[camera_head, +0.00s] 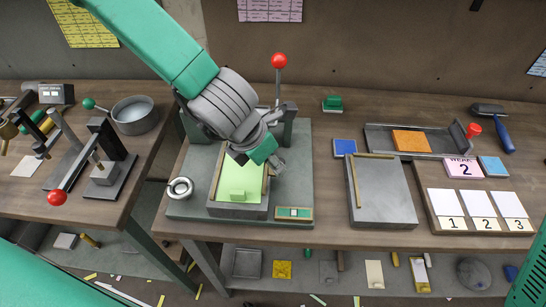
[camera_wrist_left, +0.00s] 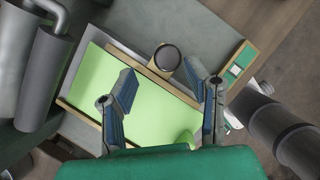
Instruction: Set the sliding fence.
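A light green sheet (camera_head: 238,170) lies in the grey bed of a press on the middle bench. My left gripper (camera_head: 262,158) is above the far part of the bed. In the left wrist view its two fingers (camera_wrist_left: 158,68) are spread, with part of the strip between them in the picture. I cannot tell whether they touch it. My right gripper is not in view.
A red-knobbed lever (camera_head: 279,62) stands behind the press. Right are a grey plate (camera_head: 385,195) with another wooden strip, a tray (camera_head: 450,148) with an orange block, and numbered cards (camera_head: 480,205).

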